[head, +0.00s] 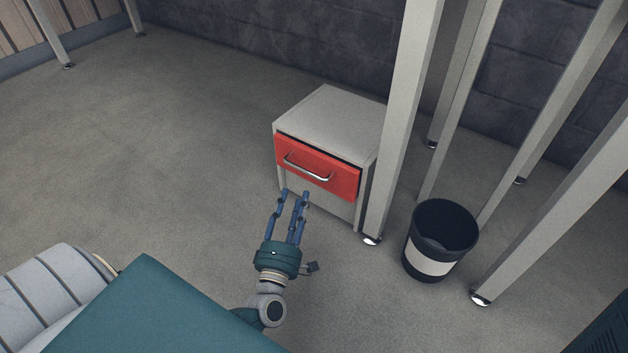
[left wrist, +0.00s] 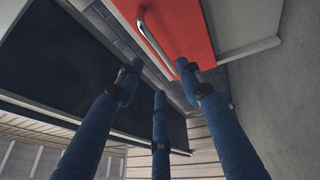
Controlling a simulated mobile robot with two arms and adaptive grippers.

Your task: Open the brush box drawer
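The brush box (head: 335,117) is a small light grey cabinet on the floor near the back wall. Its red drawer front (head: 341,180) sits near the top and carries a silver bar handle (head: 306,168). A dark gap shows along the drawer's upper edge. My left gripper (head: 292,196) has blue fingers, spread apart and empty, just in front of and below the handle in the head view. In the left wrist view the red drawer front (left wrist: 190,22) and handle (left wrist: 152,38) are beyond the fingertips, with no finger around the handle. My right gripper is not in view.
A pale table leg (head: 402,120) stands close to the box's right side. A dark bin with a white band (head: 431,262) is right of that leg. More pale legs (head: 560,205) stand further right. The floor (head: 170,150) left of the box is clear.

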